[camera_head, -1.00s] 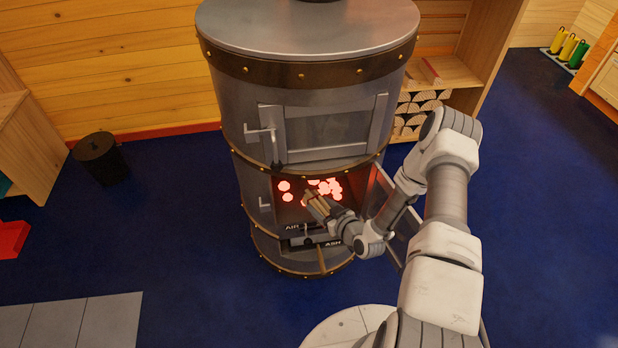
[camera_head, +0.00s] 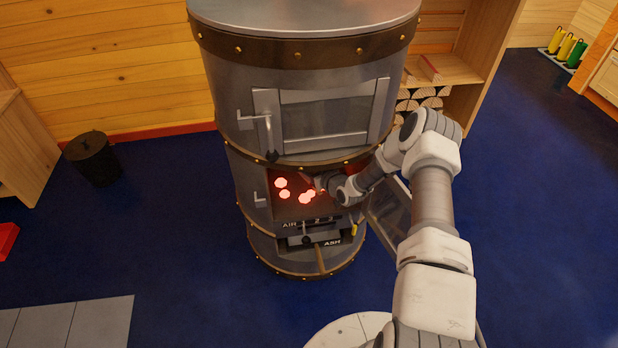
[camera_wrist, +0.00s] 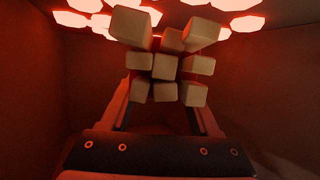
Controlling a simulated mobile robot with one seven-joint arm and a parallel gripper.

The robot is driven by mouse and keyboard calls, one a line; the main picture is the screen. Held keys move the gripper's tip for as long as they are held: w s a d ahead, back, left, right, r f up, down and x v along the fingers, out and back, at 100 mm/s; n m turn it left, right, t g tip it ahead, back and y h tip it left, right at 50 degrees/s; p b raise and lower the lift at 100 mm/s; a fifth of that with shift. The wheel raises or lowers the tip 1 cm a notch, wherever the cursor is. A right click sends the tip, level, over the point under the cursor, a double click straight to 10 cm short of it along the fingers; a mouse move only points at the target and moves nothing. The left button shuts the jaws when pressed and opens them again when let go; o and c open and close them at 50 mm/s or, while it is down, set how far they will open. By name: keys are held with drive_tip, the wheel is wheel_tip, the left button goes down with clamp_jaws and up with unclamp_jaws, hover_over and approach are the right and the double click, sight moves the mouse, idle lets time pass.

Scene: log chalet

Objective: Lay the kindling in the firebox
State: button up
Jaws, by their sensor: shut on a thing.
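The kindling (camera_wrist: 165,66) is a bundle of several pale square sticks, seen end-on in the wrist view. My gripper (camera_wrist: 165,100) is shut on it, one finger on each side. In the head view my gripper (camera_head: 327,183) reaches through the lower opening of the round grey stove (camera_head: 225,100) into the firebox (camera_head: 289,210). There the kindling is mostly hidden by my wrist and the opening's edge. Glowing red embers (camera_head: 283,188) lie inside. In the wrist view the embers (camera_wrist: 195,25) show beyond the sticks; whether they touch cannot be told.
The firebox door (camera_head: 392,215) stands open at the right, close under my arm. The upper stove door (camera_head: 325,120) is shut. The dark firebox walls (camera_wrist: 35,85) are close on both sides. A dark bin (camera_head: 92,157) stands on the floor at the left.

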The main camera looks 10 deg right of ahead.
wheel_tip(320, 180, down, 4)
drive_tip(key=shift+r+b, duration=0.1)
drive_tip(key=shift+b, duration=0.65)
drive_tip(key=shift+w+f, duration=0.15)
drive_tip(key=shift+f, duration=0.05)
drive_tip(key=shift+r, duration=0.15)
drive_tip(key=o, duration=1.4)
drive_tip(key=shift+f, duration=0.2)
drive_tip(key=shift+o, duration=0.2)
drive_tip(key=shift+r, duration=0.2)
